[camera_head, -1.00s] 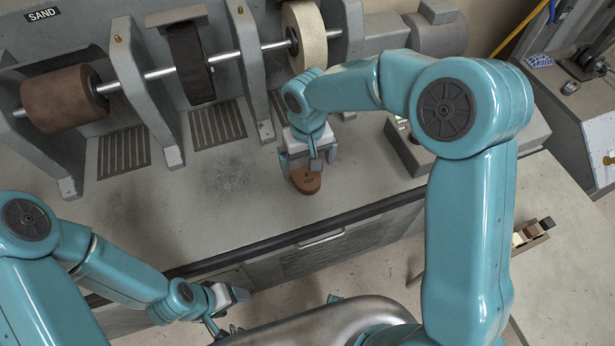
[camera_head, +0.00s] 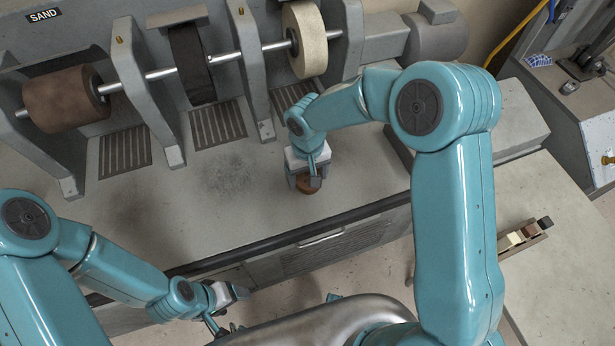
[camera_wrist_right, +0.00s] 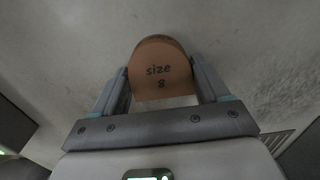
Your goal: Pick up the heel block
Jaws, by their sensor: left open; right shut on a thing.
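The heel block (camera_head: 308,188) is a brown block on the grey machine bench, mostly hidden under my right gripper in the head view. In the right wrist view the heel block (camera_wrist_right: 160,70) shows its rounded top with "size 8" on it. My right gripper (camera_head: 308,180) is shut on it, with one finger on each side; its fingers also show in the right wrist view (camera_wrist_right: 162,88). I cannot tell whether the block is touching the bench. My left gripper (camera_head: 236,305) is open and empty, low in front of the bench edge.
Behind the block stands a sanding machine with a brown drum (camera_head: 65,97), a black wheel (camera_head: 193,65) and a cream wheel (camera_head: 305,38) on a shaft between upright brackets. A small rack of blocks (camera_head: 524,237) lies on the right-hand bench. The bench left of the block is clear.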

